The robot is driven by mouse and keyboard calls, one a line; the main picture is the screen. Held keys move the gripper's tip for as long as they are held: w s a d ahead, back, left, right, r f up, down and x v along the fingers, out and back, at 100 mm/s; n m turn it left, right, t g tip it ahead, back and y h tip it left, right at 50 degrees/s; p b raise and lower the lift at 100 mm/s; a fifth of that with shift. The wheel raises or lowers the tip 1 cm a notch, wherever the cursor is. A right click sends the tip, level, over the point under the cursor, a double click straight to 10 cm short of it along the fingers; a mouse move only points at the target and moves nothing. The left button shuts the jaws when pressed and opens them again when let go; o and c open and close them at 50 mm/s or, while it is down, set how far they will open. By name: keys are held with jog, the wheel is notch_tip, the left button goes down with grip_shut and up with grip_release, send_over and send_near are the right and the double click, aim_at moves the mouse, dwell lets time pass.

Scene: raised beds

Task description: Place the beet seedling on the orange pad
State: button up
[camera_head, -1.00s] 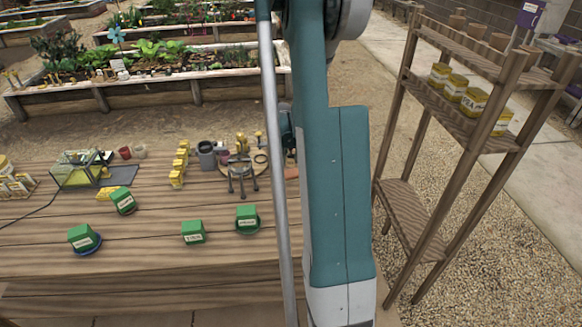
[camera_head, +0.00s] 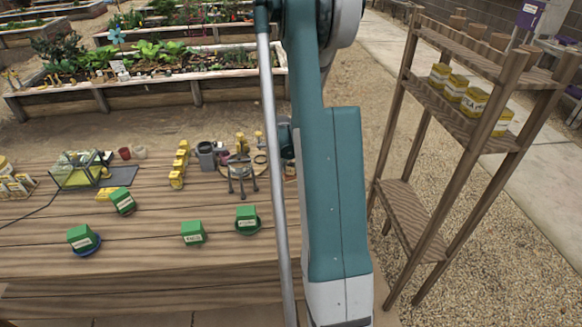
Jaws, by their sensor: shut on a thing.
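My gripper is hidden behind my own teal arm, so neither its fingers nor anything in them shows. Several green cube-shaped blocks with white labels sit on the wooden table: a front-left block (camera_head: 80,236) on a blue round pad (camera_head: 90,251), a back block (camera_head: 122,201) on a dark pad, a middle block (camera_head: 193,231) with no pad visible, and a right block (camera_head: 246,214) on a dark green pad (camera_head: 249,230). Their labels are too small to read, so I cannot tell which is beet. No orange pad can be made out; my arm covers the table's right part.
Behind the blocks stand a grey three-legged stand (camera_head: 242,178), a grey cup (camera_head: 207,155), yellow items (camera_head: 180,165) and a glass-sided box (camera_head: 78,170). A wooden shelf (camera_head: 408,205) with yellow tins stands right. The table's front left is clear.

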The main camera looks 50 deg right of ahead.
jog(key=shift+f, duration=0.15)
jog(key=o, duration=0.9)
jog(key=shift+r, duration=0.2)
jog(key=p+v, duration=0.1)
jog(key=v, duration=1.1)
jog(key=shift+a+f, duration=0.1)
dwell(0.5)
